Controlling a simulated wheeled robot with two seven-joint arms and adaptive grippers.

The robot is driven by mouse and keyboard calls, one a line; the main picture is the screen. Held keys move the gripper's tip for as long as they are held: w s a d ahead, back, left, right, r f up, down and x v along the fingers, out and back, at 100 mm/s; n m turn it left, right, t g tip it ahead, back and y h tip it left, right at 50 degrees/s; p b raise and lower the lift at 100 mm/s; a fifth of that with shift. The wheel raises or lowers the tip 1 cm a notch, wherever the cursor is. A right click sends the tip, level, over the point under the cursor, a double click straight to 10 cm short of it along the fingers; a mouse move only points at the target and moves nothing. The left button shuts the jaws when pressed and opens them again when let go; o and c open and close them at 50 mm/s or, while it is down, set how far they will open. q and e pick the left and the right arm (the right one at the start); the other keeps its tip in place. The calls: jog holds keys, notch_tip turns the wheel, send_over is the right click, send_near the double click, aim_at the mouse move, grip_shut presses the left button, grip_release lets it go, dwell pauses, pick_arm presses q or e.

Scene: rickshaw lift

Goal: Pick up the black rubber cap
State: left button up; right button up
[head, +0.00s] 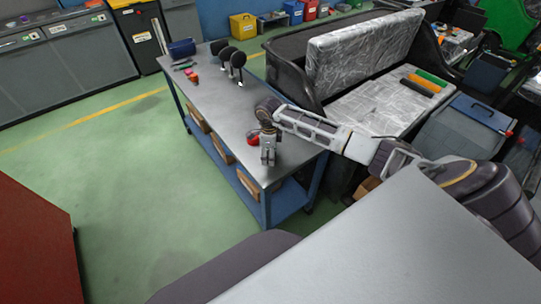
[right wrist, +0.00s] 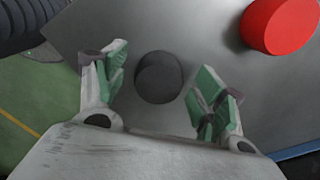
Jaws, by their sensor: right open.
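The black rubber cap (right wrist: 158,77) shows in the right wrist view as a dark round piece on the grey metal tabletop. It lies between the two spread fingers of my right gripper (right wrist: 163,85), with a gap to each side, and neither finger touches it. In the head view my right gripper (head: 267,157) points down over the near end of the workbench. I cannot make out the black cap there; the gripper and wrist seem to hide it. My left gripper is not in view.
A red round piece (right wrist: 280,24) lies on the tabletop to the right of the black cap. The workbench (head: 222,112) carries two black round-headed objects (head: 236,62), small coloured items and a blue case (head: 181,48) at its far end. A wrapped seat (head: 362,58) stands to the right.

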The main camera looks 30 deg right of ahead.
jog(key=shift+f, duration=0.3)
jog(key=c, duration=0.9)
